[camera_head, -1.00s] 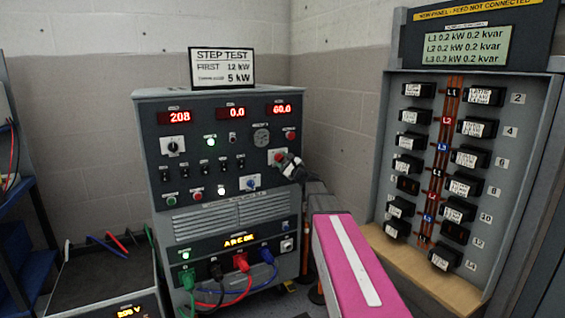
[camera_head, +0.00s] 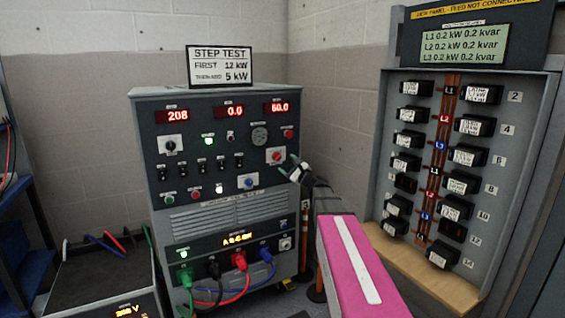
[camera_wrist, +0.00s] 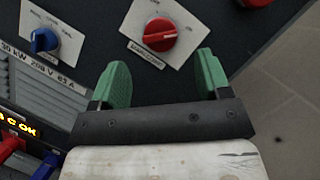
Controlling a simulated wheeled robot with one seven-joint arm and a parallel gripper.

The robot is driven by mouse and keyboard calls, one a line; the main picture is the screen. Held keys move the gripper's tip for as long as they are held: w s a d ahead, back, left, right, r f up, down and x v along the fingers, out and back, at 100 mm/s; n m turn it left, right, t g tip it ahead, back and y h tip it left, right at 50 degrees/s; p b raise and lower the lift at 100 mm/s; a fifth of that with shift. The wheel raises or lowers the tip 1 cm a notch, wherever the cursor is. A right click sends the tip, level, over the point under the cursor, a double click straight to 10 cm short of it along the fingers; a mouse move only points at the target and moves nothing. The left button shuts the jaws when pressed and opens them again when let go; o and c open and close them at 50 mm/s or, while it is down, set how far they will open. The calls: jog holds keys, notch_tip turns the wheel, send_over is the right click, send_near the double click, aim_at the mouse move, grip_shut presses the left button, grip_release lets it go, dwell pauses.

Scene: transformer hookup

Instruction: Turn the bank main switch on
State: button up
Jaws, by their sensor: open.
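A red rotary switch (camera_head: 276,156) on a white plate sits at the right of the grey bank's front panel (camera_head: 210,190). It shows larger in the wrist view (camera_wrist: 158,36), its pointer tilted between marks; the plate and label print is too blurred to read surely. My gripper (camera_head: 297,169) is just right of and below this switch in the head view. In the wrist view its two green fingers (camera_wrist: 162,76) are apart and empty, below the switch, with the knob roughly between their directions. No contact with the knob shows.
A blue knob (camera_wrist: 44,40) is left of my fingers, and a red button (camera_head: 288,133) sits above the switch. Coloured plugs (camera_head: 239,262) and cables hang from the bank's lower front. The load panel (camera_head: 455,160) with a wooden ledge (camera_head: 420,265) stands at right.

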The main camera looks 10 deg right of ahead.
jog(key=shift+v, duration=2.75)
jog(key=s+a+f+n+g+h, duration=0.1)
jog(key=s+a+f+n+g, duration=0.55)
jog(key=f, duration=0.35)
jog(key=s+a+f+n+g+h, duration=0.1)
jog(key=s+a+f+n+g, duration=0.5)
jog(key=f, duration=0.4)
jog(key=s+d+f+n+g+h, duration=0.2)
jog(key=s+f+h, duration=0.3)
jog(key=s, duration=0.3)
jog(key=s+d+f+n+g+h, duration=0.3)
jog(key=s+d+f+n+h, duration=0.1)
jog(key=s, duration=0.4)
notch_tip(320, 180, down, 3)
jog(key=shift+r+n+h, duration=0.15)
jog(key=shift+n+h, duration=0.25)
jog(key=shift+n, duration=0.35)
jog(key=shift+s+d, duration=0.1)
